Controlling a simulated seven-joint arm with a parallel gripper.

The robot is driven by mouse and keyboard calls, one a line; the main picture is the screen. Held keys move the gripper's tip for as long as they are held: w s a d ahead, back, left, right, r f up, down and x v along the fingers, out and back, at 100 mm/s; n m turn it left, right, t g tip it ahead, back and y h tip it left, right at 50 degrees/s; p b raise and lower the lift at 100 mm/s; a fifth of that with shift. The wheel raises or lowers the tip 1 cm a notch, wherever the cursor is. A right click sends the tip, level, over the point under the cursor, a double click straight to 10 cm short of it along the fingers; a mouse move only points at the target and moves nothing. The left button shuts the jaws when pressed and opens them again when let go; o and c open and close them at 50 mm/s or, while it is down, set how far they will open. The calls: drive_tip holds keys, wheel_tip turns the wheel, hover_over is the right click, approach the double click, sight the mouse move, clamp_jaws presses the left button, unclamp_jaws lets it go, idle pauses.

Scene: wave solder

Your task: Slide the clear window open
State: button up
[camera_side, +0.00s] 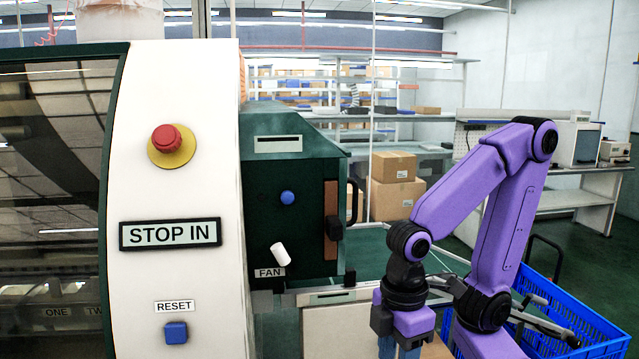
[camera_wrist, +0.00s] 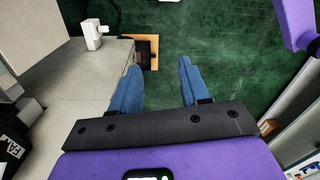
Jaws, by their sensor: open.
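The clear window (camera_side: 50,150) is a large curved pane in a dark green frame, at the left of the side view and cut off by the picture edge. Reflections lie across it, and the lettering "ONE" and "TW" shows low down behind it. No handle on it is plain to see. My gripper (camera_side: 408,350) hangs at the bottom centre right, well to the right of the window, with the white panel and dark green box between them. In the wrist view my gripper (camera_wrist: 158,78) has its blue fingers apart with nothing between them. The window is not recognisable there.
The white panel carries a red stop button (camera_side: 167,139) and a blue reset button (camera_side: 176,333). The dark green box (camera_side: 290,220) has a white fan switch (camera_side: 280,254) and a black handle (camera_side: 352,203). A blue crate (camera_side: 565,315) stands at the right.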

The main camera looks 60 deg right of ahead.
drive_tip(key=w+d+r+m+g+y, duration=0.1)
drive_tip(key=w+d+r+m+y, duration=0.2)
drive_tip(key=w+d+r+m, duration=0.35)
drive_tip(key=w+d+r+m+g+y, duration=0.1)
drive_tip(key=w+d+r+m+y, duration=0.15)
drive_tip(key=w+d+m, duration=0.7)
drive_tip(key=m+t+y, duration=0.4)
drive_tip(key=m+t, duration=1.3)
drive_tip(key=m, duration=0.8)
approach(355, 214)
drive_tip(key=s+d+r, duration=0.3)
drive_tip(key=s+d, duration=0.2)
drive_tip(key=x, duration=1.7)
drive_tip(key=shift+s+a+r, duration=0.15)
drive_tip(key=shift+r, duration=0.05)
drive_tip(key=shift+s, duration=0.1)
clamp_jaws()
